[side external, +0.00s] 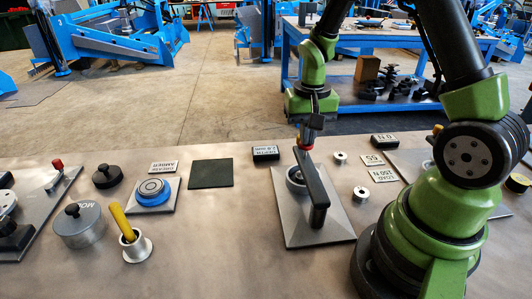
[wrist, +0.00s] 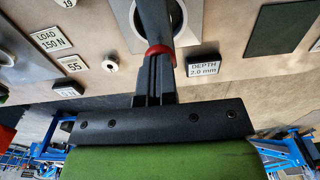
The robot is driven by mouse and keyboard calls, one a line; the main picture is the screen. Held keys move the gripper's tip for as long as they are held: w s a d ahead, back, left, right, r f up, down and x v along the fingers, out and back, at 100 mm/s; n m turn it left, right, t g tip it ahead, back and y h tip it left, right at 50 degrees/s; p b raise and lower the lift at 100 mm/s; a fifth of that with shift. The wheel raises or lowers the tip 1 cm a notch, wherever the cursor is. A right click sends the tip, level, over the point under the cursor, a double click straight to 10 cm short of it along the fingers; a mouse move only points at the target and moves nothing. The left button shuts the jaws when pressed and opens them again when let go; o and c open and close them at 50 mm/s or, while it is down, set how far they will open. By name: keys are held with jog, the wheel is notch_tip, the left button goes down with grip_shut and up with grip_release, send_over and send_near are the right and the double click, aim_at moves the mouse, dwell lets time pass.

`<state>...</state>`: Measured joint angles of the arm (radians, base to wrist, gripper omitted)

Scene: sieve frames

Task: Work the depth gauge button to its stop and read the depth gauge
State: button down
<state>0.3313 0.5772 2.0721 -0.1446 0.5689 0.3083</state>
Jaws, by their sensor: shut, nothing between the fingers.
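The black depth display (side external: 265,153) stands behind a metal plate (side external: 330,234); in the wrist view (wrist: 203,68) it reads "DEPTH 2.0 mm". A dark lever (side external: 317,185) with a red end spans above a round ring (side external: 295,180) on that plate. My gripper (side external: 305,133) is shut and empty, pointing down at the lever's red end. In the wrist view its fingers (wrist: 156,72) meet beside the red band (wrist: 158,50); I cannot tell whether they touch it. A round grey-topped button in a blue ring (side external: 152,188) sits on another plate to the left. No button is labelled as the depth gauge's.
A second black display (side external: 384,140) reads "0 N". A dark mat (side external: 211,173), a lidded pot (side external: 80,226) and a yellow-handled tool (side external: 121,220) lie left.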

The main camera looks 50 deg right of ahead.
jog(key=shift+r, duration=1.45)
jog(key=shift+r, duration=1.5)
notch_tip(320, 180, up, 4)
